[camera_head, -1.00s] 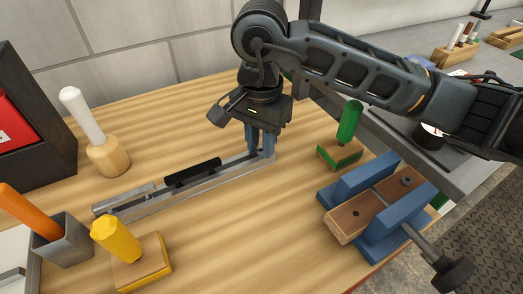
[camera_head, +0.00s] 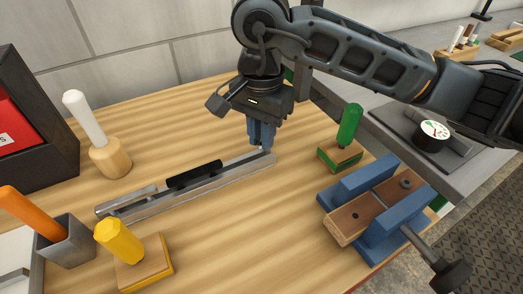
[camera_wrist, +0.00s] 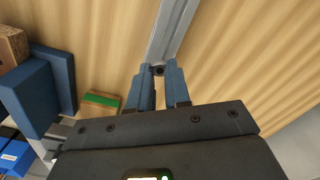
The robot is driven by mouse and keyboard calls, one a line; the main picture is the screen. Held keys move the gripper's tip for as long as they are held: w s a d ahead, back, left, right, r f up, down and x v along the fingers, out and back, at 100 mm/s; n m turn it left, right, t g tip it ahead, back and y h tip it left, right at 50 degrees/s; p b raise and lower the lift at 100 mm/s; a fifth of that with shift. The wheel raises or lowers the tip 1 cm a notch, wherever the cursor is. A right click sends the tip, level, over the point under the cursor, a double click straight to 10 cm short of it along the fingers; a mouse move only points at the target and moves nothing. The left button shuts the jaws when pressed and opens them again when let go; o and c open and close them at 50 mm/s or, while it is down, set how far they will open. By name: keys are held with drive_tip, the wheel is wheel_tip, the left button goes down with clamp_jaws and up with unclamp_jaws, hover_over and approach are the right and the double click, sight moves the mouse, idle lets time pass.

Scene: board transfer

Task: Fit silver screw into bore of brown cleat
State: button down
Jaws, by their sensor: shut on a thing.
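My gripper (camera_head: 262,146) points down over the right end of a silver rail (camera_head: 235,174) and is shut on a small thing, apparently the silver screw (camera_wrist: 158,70). Only a small round dark end of it shows between the fingertips in the wrist view; the fingers hide the rest. The brown cleat (camera_head: 342,228) is clamped between the blue jaws of a vise (camera_head: 365,178), to the right of my gripper. A dark open bore shows in the cleat's near part, and a dark round feature on its far part.
A green-handled tool in a block (camera_head: 341,159) stands between my gripper and the vise. A yellow-handled block (camera_head: 143,264), a white-handled tool (camera_head: 85,118) and a grey cup (camera_head: 66,243) stand left. The front middle of the table is clear.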

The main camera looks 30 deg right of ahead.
drive_tip(key=shift+r+p, duration=0.35)
drive_tip(key=shift+r, duration=1.45)
